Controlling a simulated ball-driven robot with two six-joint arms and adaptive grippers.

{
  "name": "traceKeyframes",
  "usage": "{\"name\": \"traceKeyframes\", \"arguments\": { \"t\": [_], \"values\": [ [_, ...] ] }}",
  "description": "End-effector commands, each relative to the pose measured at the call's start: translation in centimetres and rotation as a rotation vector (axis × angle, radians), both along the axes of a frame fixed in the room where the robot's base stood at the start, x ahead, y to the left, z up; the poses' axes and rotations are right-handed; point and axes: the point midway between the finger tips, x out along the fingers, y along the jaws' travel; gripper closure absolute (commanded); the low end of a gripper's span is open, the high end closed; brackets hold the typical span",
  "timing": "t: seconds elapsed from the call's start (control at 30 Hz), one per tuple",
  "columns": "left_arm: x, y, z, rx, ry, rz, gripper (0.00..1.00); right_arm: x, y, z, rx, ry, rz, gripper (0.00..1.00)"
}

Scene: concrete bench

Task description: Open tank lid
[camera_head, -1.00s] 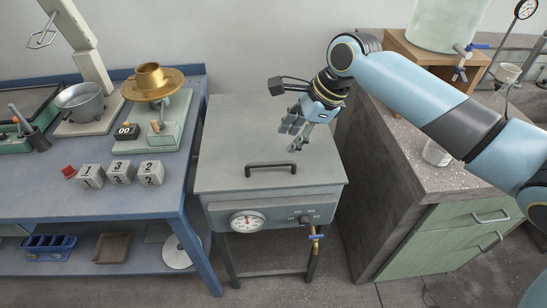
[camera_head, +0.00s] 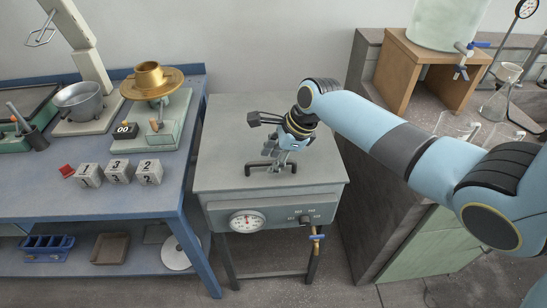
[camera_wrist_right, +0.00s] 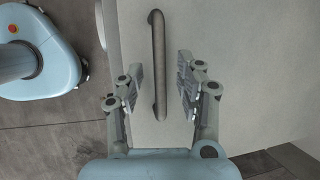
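The tank is a grey box on legs with a flat lid (camera_head: 225,145) that lies closed. A dark bar handle (camera_head: 257,171) stands on the lid near its front edge. My right gripper (camera_head: 279,165) is over the handle, pointing down. In the right wrist view the handle (camera_wrist_right: 157,60) runs lengthwise between the two open fingers of the right gripper (camera_wrist_right: 158,85), with space on both sides. Whether the fingertips reach down beside the bar is hard to tell. My left gripper is in neither view.
A dial gauge (camera_head: 247,222) and a small tap (camera_head: 316,243) are on the tank's front. A blue bench (camera_head: 100,205) with scales and numbered cubes stands at left. A stone-topped cabinet at right holds a wooden stand (camera_head: 400,75) and glassware. The lid's left part is clear.

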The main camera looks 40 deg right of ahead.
Motion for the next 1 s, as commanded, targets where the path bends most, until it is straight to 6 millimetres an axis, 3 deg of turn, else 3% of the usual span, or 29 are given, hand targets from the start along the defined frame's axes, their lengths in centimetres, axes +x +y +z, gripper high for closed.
{"name": "traceKeyframes", "arguments": {
  "t": [0.07, 0.33, 0.77, 1.0],
  "values": [
    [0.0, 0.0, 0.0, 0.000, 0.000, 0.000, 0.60, 0.0, 0.0, 0.0, 0.000, 0.000, 0.000, 0.64],
    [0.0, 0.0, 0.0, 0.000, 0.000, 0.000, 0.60, 0.0, 0.0, 0.0, 0.000, 0.000, 0.000, 0.99],
    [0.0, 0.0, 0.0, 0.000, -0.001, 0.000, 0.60, 0.0, 0.0, 0.1, 0.001, 0.001, -0.001, 1.00],
    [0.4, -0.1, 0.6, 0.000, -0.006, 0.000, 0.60, 1.8, -0.3, 2.3, 0.024, 0.034, -0.001, 1.00]
  ]
}}
